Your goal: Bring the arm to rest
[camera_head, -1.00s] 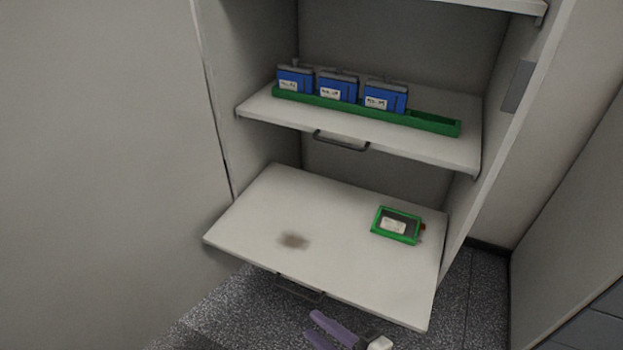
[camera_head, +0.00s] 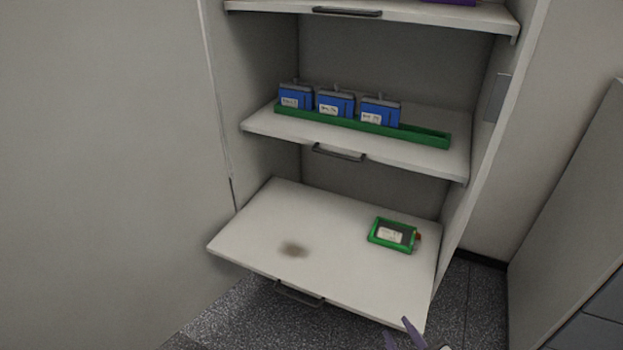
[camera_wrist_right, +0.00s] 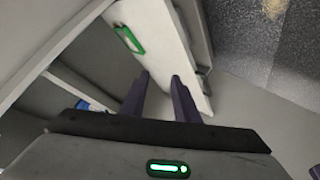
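My right gripper (camera_head: 403,335) shows at the bottom edge of the head view, in front of the pulled-out lower shelf. In the right wrist view its two purple fingers (camera_wrist_right: 160,95) stand apart with nothing between them. A green-framed device with a white label (camera_head: 393,234) lies on the right part of the lower shelf (camera_head: 340,275); it also shows in the right wrist view (camera_wrist_right: 129,40). The gripper is clear of it. My left gripper is in neither view.
The middle shelf (camera_head: 430,160) holds a green tray (camera_head: 430,138) with several slots and three blue battery units (camera_head: 336,104). The lower shelf has a dark stain (camera_head: 293,249) and a handle (camera_head: 299,293). The speckled floor (camera_head: 225,310) is open at lower left.

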